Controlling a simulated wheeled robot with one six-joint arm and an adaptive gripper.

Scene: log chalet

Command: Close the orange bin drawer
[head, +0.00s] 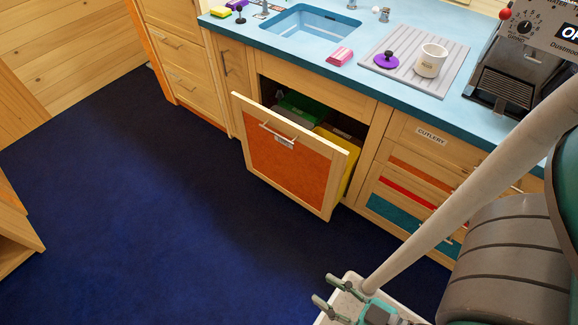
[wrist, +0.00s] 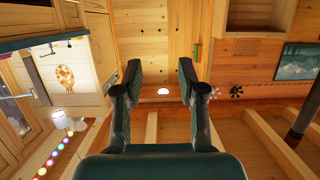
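The orange bin drawer (head: 290,163) stands pulled out from the cabinet under the sink, tilted in the head view. It has an orange panel in a pale wood frame and a metal bar handle (head: 278,133) near its top. Behind the front, a green bin (head: 300,110) and a yellow bin (head: 347,160) show inside. My gripper (head: 325,292) is at the bottom of the head view, in front of the drawer and apart from it. In the wrist view my gripper (wrist: 160,80) has its two fingers spread with nothing between them; that view shows the ceiling and walls, not the drawer.
The blue countertop (head: 290,45) carries a sink, a pink packet (head: 340,56), a white mug (head: 431,60) and a coffee machine (head: 520,70). The cutlery drawers (head: 420,175) stand right of the bin drawer and look shut. The dark blue floor (head: 150,190) left and in front is clear.

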